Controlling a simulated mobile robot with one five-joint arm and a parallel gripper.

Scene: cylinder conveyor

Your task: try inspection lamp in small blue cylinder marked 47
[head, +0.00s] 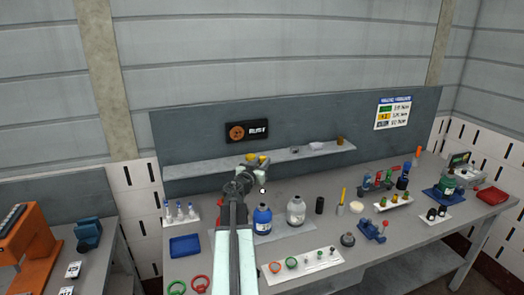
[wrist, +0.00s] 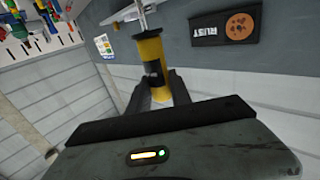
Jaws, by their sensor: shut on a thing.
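My gripper (head: 257,172) is raised above the bench, in front of the wall shelf. In the wrist view its two dark fingers (wrist: 162,92) are shut on a yellow and black handle with a thin metal rod, which looks like the inspection lamp (wrist: 150,50). A blue cylinder (head: 262,221) with a white label stands upright on the bench, below and slightly right of my gripper, apart from it. Its marking is too small to read. A pale grey cylinder (head: 296,211) stands to its right.
A shelf (head: 310,152) runs along the back panel. A white strip with several rings (head: 303,262) lies at the front. A blue tray (head: 185,246) and a rack of small bottles (head: 180,213) are at left. A black cylinder (head: 320,205) and more tools stand at right.

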